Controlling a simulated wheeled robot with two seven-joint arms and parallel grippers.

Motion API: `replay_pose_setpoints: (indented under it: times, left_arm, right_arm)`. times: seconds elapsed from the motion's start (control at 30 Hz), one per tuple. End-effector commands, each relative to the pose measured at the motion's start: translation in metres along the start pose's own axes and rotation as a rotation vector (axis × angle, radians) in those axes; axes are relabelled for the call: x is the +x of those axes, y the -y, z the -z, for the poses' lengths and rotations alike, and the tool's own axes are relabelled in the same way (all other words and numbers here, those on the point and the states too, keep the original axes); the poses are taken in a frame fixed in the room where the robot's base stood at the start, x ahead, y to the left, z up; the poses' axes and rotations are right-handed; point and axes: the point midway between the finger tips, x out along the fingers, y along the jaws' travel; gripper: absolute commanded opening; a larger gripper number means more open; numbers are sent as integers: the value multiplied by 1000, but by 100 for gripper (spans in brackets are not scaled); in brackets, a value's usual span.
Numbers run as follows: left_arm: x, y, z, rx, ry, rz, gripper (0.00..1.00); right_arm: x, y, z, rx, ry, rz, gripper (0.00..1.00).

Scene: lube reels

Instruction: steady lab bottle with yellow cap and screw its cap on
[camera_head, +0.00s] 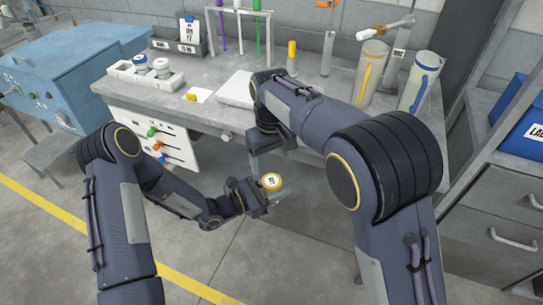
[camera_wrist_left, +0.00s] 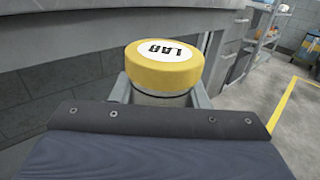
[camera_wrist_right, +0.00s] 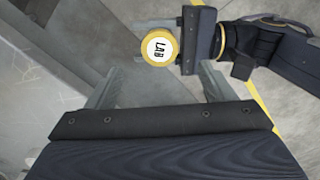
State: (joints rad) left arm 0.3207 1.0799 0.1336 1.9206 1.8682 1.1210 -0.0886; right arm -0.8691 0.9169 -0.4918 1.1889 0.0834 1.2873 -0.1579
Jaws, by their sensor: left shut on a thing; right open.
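The lab bottle's yellow cap (camera_head: 271,181), with a white "LAB" label, faces up in the head view. In the left wrist view the cap (camera_wrist_left: 163,66) sits on top of the pale bottle body (camera_wrist_left: 160,98); how tightly it is seated cannot be told. My left gripper (camera_head: 268,196) is shut around the bottle body, below the cap, in front of the bench. My right gripper (camera_wrist_right: 157,76) is open and empty. In its wrist view the cap (camera_wrist_right: 159,47) lies beyond the gap between its fingers, apart from them. The bottle's lower part is hidden.
The grey bench (camera_head: 215,105) stands behind the grippers, its front edge close to my right arm. It carries a white rack (camera_head: 146,76) and clear jugs (camera_head: 370,72). A blue cabinet (camera_head: 75,70) stands left, grey drawers (camera_head: 500,235) right. Open floor lies below the bottle.

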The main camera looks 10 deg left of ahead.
Motion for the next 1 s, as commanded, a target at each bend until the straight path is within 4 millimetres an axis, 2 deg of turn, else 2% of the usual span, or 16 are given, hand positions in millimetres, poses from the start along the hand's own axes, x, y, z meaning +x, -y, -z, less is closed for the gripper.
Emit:
replay_pose_setpoints:
  times: [0.1, 0.2, 0.63, 0.77, 1.0]
  left_arm:
    - [0, 0, 0, 0, 1, 0, 0]
    - [0, 0, 0, 0, 1, 0, 0]
    - [0, 0, 0, 0, 1, 0, 0]
    - [0, 0, 0, 0, 1, 0, 0]
    - [0, 0, 0, 0, 1, 0, 0]
  right_arm:
    - [-3, 0, 1, -154, -4, -1, 76]
    - [-4, 0, 1, -227, -6, -3, 76]
    - [-2, 0, 1, -254, -6, -4, 76]
    - [9, 0, 1, -254, -3, -3, 76]
    - [46, -1, 1, -253, -2, -4, 76]
